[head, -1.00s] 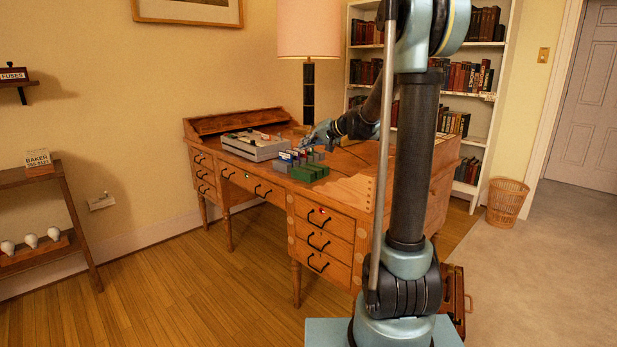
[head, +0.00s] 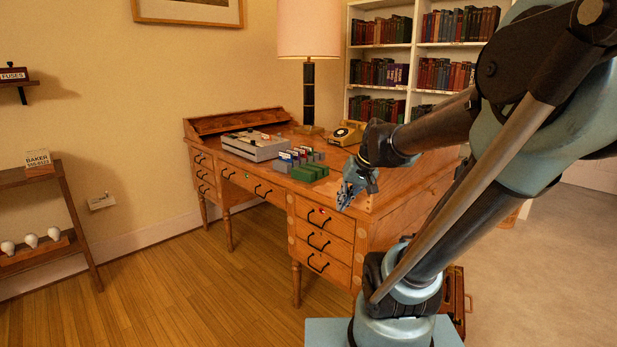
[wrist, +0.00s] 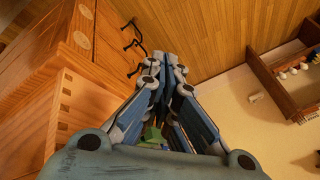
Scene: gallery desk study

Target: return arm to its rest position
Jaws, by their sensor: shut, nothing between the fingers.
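My gripper (head: 345,196) hangs at the front right corner of the wooden desk (head: 385,190), pointing down and apart from the things on the desktop. Its fingers are shut and hold nothing. In the wrist view my gripper (wrist: 165,68) fills the middle, with the desk's drawer fronts (wrist: 112,28) at the left and the wood floor beyond. My arm reaches in from the right of the head view, with its elbow bent high.
A bookcase (head: 412,45) stands behind. A shelf with light bulbs (head: 30,240) is at the left. The floor (head: 190,285) in front is clear.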

